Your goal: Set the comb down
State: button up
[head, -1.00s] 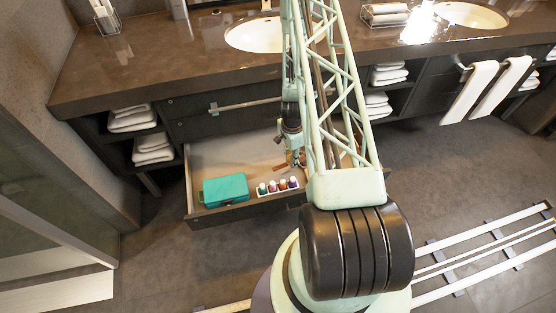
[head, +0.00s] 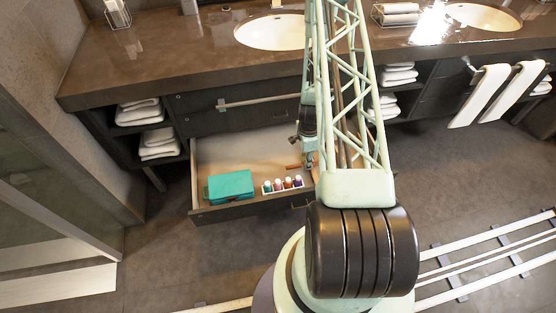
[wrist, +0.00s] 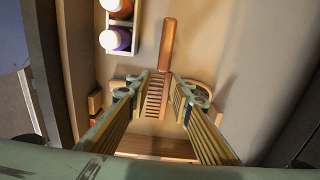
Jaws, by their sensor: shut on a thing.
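The brown wooden comb (wrist: 167,48) shows in the wrist view with its handle pointing up the picture and its teeth between the fingers. My gripper (wrist: 159,84) is shut on it near where the handle meets the teeth. In the head view a brown bit of the comb (head: 293,167) sticks out left of my gripper (head: 309,166), inside the open drawer (head: 205,160). My arm hides much of that spot. I cannot tell whether the comb touches the drawer floor.
A teal box (head: 230,185) and a white tray of several small bottles (head: 283,185) sit in the drawer, left of my gripper. Wooden pieces (wrist: 155,148) lie below and beside the fingers. Drawer floor right of the comb (wrist: 245,50) looks clear.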

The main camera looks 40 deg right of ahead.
jog(key=b, duration=0.1)
send_over(275, 165)
jog(key=shift+w+f, duration=0.2)
jog(key=shift+f, duration=0.5)
jog(key=shift+f, duration=0.15)
jog(key=shift+f+b, duration=0.7)
jog(key=shift+f, duration=0.9)
jog(key=shift+f, duration=0.2)
jog(key=o, duration=0.7)
jog(key=shift+o, duration=0.2)
jog(key=shift+r, duration=0.25)
notch_tip(275, 165, up, 12)
jog(key=p, duration=0.4)
jog(key=shift+a+p, duration=0.25)
jog(key=shift+p, duration=0.15)
jog(key=shift+w, duration=0.1)
